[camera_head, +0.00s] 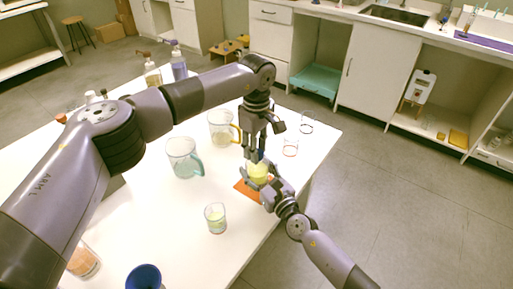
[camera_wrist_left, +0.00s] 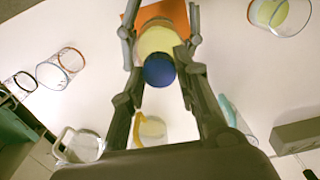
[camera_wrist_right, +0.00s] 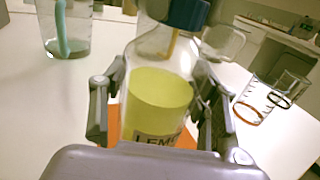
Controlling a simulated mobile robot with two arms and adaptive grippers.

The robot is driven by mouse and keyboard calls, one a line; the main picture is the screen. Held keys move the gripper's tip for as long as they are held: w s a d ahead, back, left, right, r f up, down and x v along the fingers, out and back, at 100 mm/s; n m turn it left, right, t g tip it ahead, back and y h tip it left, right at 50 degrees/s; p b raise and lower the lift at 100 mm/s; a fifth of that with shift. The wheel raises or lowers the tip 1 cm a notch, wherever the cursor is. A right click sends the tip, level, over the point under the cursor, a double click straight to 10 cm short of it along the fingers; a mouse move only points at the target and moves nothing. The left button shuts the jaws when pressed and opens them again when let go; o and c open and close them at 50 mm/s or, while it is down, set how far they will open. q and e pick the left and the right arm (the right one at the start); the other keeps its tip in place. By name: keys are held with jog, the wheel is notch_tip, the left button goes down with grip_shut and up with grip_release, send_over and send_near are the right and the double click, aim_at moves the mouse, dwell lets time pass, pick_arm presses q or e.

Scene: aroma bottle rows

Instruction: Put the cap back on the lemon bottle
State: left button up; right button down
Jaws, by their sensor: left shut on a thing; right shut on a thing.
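The lemon bottle (camera_wrist_right: 160,100), clear with yellow liquid and a label partly reading "LEMO", stands upright at an orange mat (camera_head: 246,191) near the table's edge. My right gripper (camera_wrist_right: 158,95) is shut around its body from the side. The dark blue cap (camera_wrist_right: 188,12) is at the top of the bottle neck; it also shows in the left wrist view (camera_wrist_left: 159,70). My left gripper (camera_head: 254,157) points down from above and is shut on the cap. The cap is in line with the neck, but I cannot tell whether it is fully seated.
A glass with pale liquid (camera_head: 215,218) stands in front of the mat. A glass pitcher (camera_head: 184,158) and a yellow-handled pitcher (camera_head: 222,128) stand to the left and behind. Clear glasses with coloured rims (camera_head: 290,148) are near the right edge. A blue cup (camera_head: 144,277) stands at the front.

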pick_arm(q)
jog(key=m, duration=0.7)
jog(key=shift+m, duration=0.4)
jog(key=m, duration=0.3)
jog(key=shift+d+m, duration=0.1)
jog(key=shift+m, duration=0.3)
jog(key=m, duration=0.4)
jog(key=o, duration=0.8)
